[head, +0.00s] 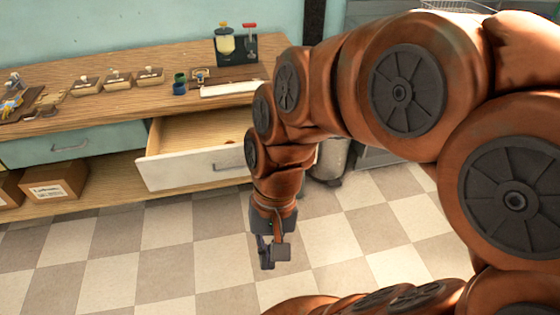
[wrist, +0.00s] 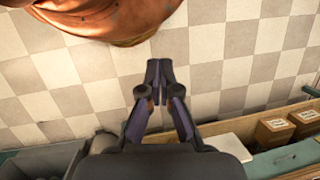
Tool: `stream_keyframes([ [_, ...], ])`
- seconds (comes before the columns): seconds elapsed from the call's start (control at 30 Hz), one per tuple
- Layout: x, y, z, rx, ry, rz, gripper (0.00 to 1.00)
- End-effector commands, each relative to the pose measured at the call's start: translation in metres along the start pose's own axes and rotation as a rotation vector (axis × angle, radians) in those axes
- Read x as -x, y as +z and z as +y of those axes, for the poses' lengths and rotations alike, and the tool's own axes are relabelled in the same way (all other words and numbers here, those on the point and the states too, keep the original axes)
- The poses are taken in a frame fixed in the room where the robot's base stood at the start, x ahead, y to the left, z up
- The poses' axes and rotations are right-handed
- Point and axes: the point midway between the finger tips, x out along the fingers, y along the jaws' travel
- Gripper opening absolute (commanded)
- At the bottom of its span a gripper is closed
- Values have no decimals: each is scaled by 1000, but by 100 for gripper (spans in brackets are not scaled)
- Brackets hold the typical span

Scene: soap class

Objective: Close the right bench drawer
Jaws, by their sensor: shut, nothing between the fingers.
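The right bench drawer (head: 195,168) has a white front and is pulled out of the wooden bench in the head view. Its handle (head: 228,166) is partly hidden behind my arm. Its inside is light wood and looks mostly empty, with a small reddish item at its right side by my arm. My gripper (head: 268,262) hangs over the tiled floor, in front and to the right of the drawer, apart from it. In the wrist view my gripper (wrist: 159,70) has its fingertips together with nothing between them.
The left drawer (head: 75,144), pale green, is flush with the bench. Cardboard boxes (head: 55,188) stand on the low shelf. The bench top (head: 130,95) holds several small trays, jars and a dispenser (head: 237,45). A grey bin (head: 330,160) stands behind my arm. The checkered floor ahead is clear.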

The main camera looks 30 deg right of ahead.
Motion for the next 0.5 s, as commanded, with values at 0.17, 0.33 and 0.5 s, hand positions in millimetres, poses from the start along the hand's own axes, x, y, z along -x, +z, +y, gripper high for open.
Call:
stream_keyframes([
  [0.17, -44, -45, -38, -395, -215, -131, 0],
  [0.33, -59, -98, -61, -791, -409, -296, 0],
  [0.5, -66, -164, -64, -1191, -595, -513, 0],
])
